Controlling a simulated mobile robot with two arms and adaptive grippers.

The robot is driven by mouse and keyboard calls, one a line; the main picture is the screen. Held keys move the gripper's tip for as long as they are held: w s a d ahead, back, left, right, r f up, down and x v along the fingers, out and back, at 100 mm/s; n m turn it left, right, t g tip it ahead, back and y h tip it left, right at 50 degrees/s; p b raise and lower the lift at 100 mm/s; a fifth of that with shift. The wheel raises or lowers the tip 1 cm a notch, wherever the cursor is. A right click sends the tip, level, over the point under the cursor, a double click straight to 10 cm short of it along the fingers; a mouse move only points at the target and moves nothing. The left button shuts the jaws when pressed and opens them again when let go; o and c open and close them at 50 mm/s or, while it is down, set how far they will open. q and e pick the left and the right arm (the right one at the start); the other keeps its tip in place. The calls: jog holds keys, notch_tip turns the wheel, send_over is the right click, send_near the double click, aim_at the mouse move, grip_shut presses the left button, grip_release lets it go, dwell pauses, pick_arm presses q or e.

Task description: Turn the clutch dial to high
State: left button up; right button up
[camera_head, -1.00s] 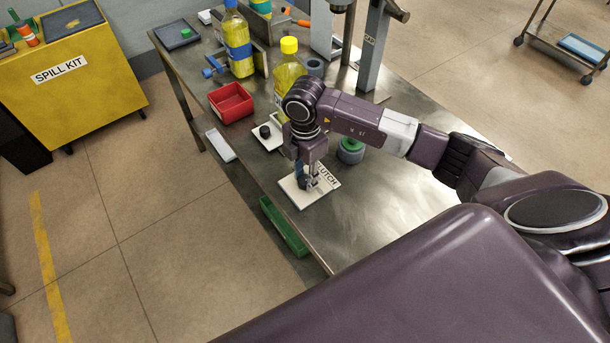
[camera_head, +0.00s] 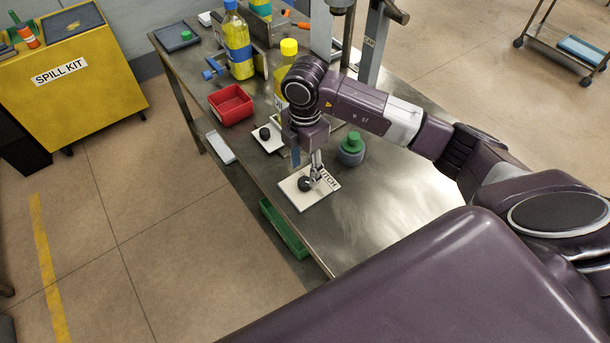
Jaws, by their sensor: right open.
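The clutch panel (camera_head: 297,200) is a pale plate near the table's front edge, with lettering on its right side that shows as "UTCH". Its black dial (camera_head: 304,184) sits near the middle of the plate. The dial's setting is too small to read. My right gripper (camera_head: 312,172) points down just above and beside the dial. It is open, and its near parts partly cover the panel. I cannot tell whether a finger touches the dial. My left gripper is not in the view.
A second pale plate with a black knob (camera_head: 264,133) lies behind the clutch panel. A red bin (camera_head: 231,104), yellow bottles (camera_head: 237,45) and a green-topped round object (camera_head: 352,146) stand nearby. The metal table (camera_head: 390,210) is clear at right.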

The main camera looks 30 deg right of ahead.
aim_at(305, 181)
notch_tip(305, 181, up, 8)
jog(key=shift+f, duration=0.25)
dwell(0.5)
